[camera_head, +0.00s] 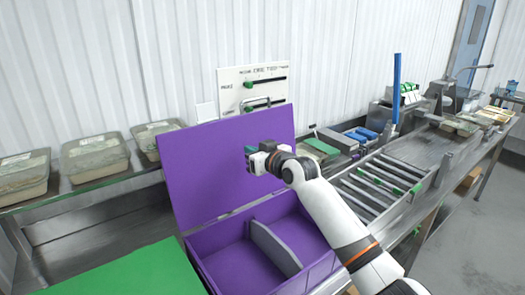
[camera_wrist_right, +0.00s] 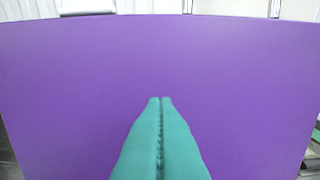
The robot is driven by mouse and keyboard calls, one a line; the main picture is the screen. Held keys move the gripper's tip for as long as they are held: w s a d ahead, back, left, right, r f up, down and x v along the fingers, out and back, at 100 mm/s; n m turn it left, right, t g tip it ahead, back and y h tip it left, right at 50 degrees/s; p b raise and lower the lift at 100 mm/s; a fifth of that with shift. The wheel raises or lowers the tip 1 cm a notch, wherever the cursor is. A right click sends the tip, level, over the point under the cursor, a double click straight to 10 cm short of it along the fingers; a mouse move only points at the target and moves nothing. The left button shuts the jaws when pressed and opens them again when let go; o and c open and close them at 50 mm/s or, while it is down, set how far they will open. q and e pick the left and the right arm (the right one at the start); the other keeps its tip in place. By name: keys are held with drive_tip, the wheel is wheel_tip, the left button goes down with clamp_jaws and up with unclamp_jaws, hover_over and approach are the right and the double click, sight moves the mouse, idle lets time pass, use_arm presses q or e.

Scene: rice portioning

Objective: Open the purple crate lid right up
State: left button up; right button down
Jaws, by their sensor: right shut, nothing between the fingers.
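The purple crate (camera_head: 318,262) stands low in the middle of the head view, with its inside showing and a grey divider (camera_head: 275,246) across it. Its purple lid (camera_head: 205,165) stands up at the back, close to upright, its inner face towards me. My right gripper (camera_head: 250,150) is in front of the lid's upper right part. In the right wrist view, its green fingers (camera_wrist_right: 161,100) are shut together with nothing between them, and the lid (camera_wrist_right: 75,75) fills most of the picture behind them. I cannot tell whether the fingertips touch the lid. My left gripper is not in view.
A green surface (camera_head: 125,272) lies left of the crate. Several clear lidded tubs (camera_head: 95,158) stand on the shelf at the left. A white panel with sliders (camera_head: 252,88) is behind the lid. A roller conveyor (camera_head: 375,185) runs at the right.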

drive_tip(key=f+p+v, duration=0.1)
drive_tip(key=p+v, duration=0.2)
drive_tip(key=v, duration=0.3)
drive_tip(key=shift+s+d+p, duration=0.15)
drive_tip(key=shift+s+p, duration=0.1)
drive_tip(key=shift+p, duration=0.05)
drive_tip(key=shift+w, duration=0.1)
drive_tip(key=shift+f, duration=0.1)
